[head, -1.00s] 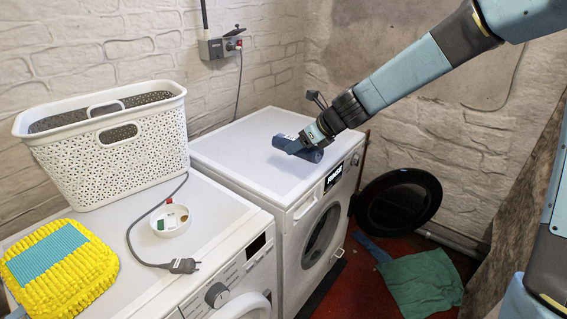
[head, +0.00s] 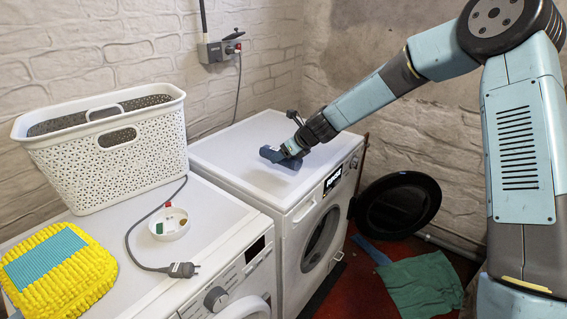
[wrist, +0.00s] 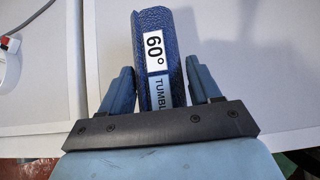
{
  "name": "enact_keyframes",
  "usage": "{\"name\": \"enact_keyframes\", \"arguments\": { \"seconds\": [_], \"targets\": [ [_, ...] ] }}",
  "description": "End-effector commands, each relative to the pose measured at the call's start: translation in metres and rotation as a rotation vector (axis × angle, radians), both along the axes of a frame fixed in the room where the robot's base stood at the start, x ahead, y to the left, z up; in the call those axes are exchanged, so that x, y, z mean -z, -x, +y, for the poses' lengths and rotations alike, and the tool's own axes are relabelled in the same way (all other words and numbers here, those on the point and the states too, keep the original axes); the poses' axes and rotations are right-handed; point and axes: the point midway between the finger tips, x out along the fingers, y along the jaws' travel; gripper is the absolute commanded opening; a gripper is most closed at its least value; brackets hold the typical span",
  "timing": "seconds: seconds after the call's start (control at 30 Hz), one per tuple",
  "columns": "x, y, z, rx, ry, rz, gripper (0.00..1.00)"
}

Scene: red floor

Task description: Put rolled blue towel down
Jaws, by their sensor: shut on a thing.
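The rolled blue towel (head: 270,155) is over the white top of the right-hand machine (head: 240,143), in the head view. My gripper (head: 286,151) is shut on it from above and to the right. I cannot tell whether the towel touches the top. In the wrist view the towel (wrist: 155,35) lies lengthwise between the two fingers of my gripper (wrist: 160,82). White labels reading "60°" and "TUMBL…" show on it. Its lower end is hidden by my gripper.
A white basket (head: 110,150), a yellow-and-blue cloth (head: 55,262), a small white dish (head: 169,225) and a plug with cable (head: 183,269) are on the left machine. A green cloth (head: 420,285) and a black round object (head: 398,205) are at the floor on the right.

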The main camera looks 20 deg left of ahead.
Motion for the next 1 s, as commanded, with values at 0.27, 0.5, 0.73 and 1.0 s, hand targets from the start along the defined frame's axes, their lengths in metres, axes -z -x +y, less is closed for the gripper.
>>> {"name": "enact_keyframes", "arguments": {
  "seconds": [0.27, 0.5, 0.73, 1.0],
  "targets": [
    [0.027, -0.003, 0.003, 0.0, -0.001, 0.004, 0.29],
    [0.036, -0.003, 0.003, 0.0, 0.0, 0.0, 0.29],
    [0.036, -0.003, 0.003, -0.001, 0.0, 0.001, 0.66],
    [0.036, -0.003, 0.004, -0.001, 0.0, 0.001, 0.88]
  ]
}}
